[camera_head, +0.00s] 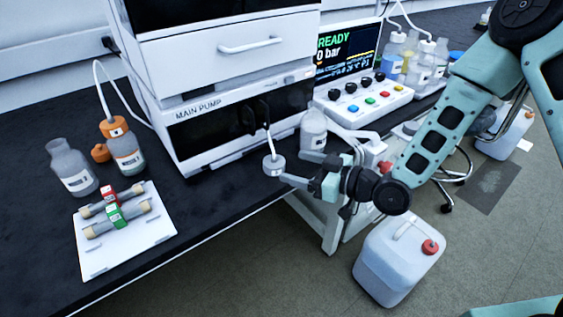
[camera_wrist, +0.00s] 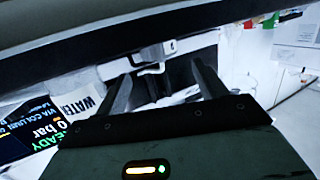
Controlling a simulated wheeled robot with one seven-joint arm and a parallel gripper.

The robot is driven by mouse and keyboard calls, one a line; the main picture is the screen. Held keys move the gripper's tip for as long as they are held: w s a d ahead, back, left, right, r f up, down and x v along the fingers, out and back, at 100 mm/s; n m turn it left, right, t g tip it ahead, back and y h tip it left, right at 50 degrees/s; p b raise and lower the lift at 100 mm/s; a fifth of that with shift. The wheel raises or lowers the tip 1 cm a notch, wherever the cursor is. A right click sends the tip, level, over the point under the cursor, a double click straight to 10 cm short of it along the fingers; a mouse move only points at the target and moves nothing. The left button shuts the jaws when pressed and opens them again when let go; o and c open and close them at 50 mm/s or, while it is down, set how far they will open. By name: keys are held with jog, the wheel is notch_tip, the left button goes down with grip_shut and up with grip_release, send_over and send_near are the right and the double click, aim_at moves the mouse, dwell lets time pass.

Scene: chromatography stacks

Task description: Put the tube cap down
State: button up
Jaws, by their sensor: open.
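A white tube cap (camera_head: 273,165) with a thin white tube rising from it is at the bench's front edge, below the main pump. It appears to rest on the bench top. My gripper (camera_head: 293,168) is open, its fingers pointing left towards the cap, with the fingertips close beside it. I cannot tell whether they touch it. In the wrist view my gripper (camera_wrist: 160,85) shows two spread dark fingers with a gap between them. A pale bracket-like shape shows beyond that gap; I cannot tell what it is. A clear bottle (camera_head: 313,132) stands just behind my gripper.
The main pump (camera_head: 215,125) stands behind the cap, and a control panel (camera_head: 365,100) is to its right. Bottles (camera_head: 72,168) and a white tray (camera_head: 125,235) with two columns are at left. A white jerrycan (camera_head: 395,262) stands on the floor. Bench between tray and cap is clear.

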jog(key=s+d+r+m+g+h, duration=0.1)
jog(key=s+d+r+g+h, duration=0.1)
jog(key=s, duration=0.6)
jog(key=s+d+r+m+g+h, duration=0.1)
jog(key=s+d+r+g+h, duration=0.2)
jog(key=s, duration=0.6)
jog(key=s+d+r+m+g+h, duration=0.1)
jog(key=s+d+r+g+h, duration=0.1)
jog(key=s+r+h, duration=0.4)
jog(key=s+g+h, duration=0.1)
jog(key=s+h, duration=0.1)
jog(key=s, duration=0.1)
jog(key=shift+s+d+r+m+g, duration=0.15)
jog(key=shift+r+m+g, duration=0.15)
jog(key=shift+g, duration=0.1)
